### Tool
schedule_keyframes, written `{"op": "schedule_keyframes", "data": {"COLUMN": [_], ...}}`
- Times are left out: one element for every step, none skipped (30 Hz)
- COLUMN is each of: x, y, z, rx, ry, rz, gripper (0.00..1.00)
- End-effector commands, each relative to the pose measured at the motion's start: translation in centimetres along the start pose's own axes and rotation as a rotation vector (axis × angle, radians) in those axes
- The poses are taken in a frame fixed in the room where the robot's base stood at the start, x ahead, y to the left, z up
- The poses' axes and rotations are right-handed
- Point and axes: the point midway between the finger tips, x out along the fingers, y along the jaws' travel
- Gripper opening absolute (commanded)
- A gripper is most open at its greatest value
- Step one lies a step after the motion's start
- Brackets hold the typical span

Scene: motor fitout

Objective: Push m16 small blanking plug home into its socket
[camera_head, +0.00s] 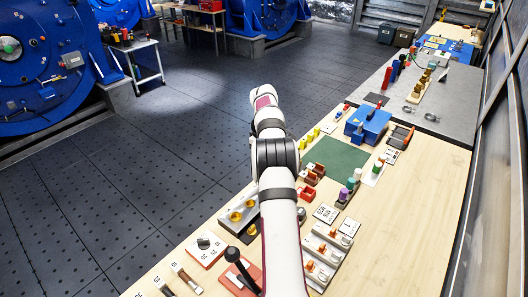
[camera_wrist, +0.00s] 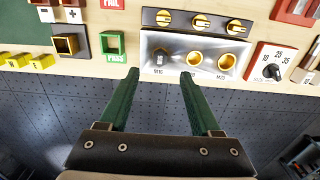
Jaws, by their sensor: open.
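In the wrist view a silver socket block (camera_wrist: 178,44) has three positions in a row, with small labels below. Its left position (camera_wrist: 160,57), by the label that looks like M16, is dark with a small brownish or metallic shape in it. I cannot tell if this is the small plug or an empty hole, nor how deep it sits. The middle (camera_wrist: 195,58) and right (camera_wrist: 227,62) positions show round brass. My gripper (camera_wrist: 160,77) is open with nothing between its green fingers, its tips just below the block's left part. In the head view my arm hides the gripper.
A black strip (camera_wrist: 183,19) with three brass round pieces lies behind the block. A selector dial (camera_wrist: 270,63) is to its right. The bench's front edge runs close below the block.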

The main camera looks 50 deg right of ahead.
Motion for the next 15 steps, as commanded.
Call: {"op": "schedule_keyframes", "data": {"x": [-1.7, -2.6, -3.8, -4.5, -5.3, -6.2, -6.7, -7.2, -7.7, -8.0, -8.2, -8.5, -8.6, -8.6, -8.6], "y": [0.1, 0.1, 0.1, 0.1, 0.1, 0.0, 0.1, 0.1, 0.1, 0.0, 0.0, 0.0, 0.0, 0.0, 0.0], "z": [-0.1, -0.1, 0.0, -0.1, 0.0, 0.0, 0.0, -0.1, 0.0, 0.0, 0.0, 0.0, 0.0, 0.0, 0.0], "rx": [0.001, 0.000, 0.002, 0.001, 0.001, 0.001, 0.001, 0.000, 0.000, 0.000, 0.000, 0.001, 0.001, 0.001, 0.000], "ry": [0.003, 0.003, 0.003, 0.002, 0.002, 0.003, 0.001, 0.001, 0.000, 0.000, 0.001, 0.000, 0.000, 0.000, -0.001], "rz": [0.004, 0.003, 0.003, 0.002, 0.002, 0.002, 0.003, 0.002, 0.002, 0.001, 0.001, 0.000, 0.000, 0.000, -0.001], "gripper": [0.65, 0.65, 0.65, 0.65, 0.65, 0.65, 0.65, 0.65, 0.65, 0.65, 0.65, 0.65, 0.65, 0.65, 0.65]}}
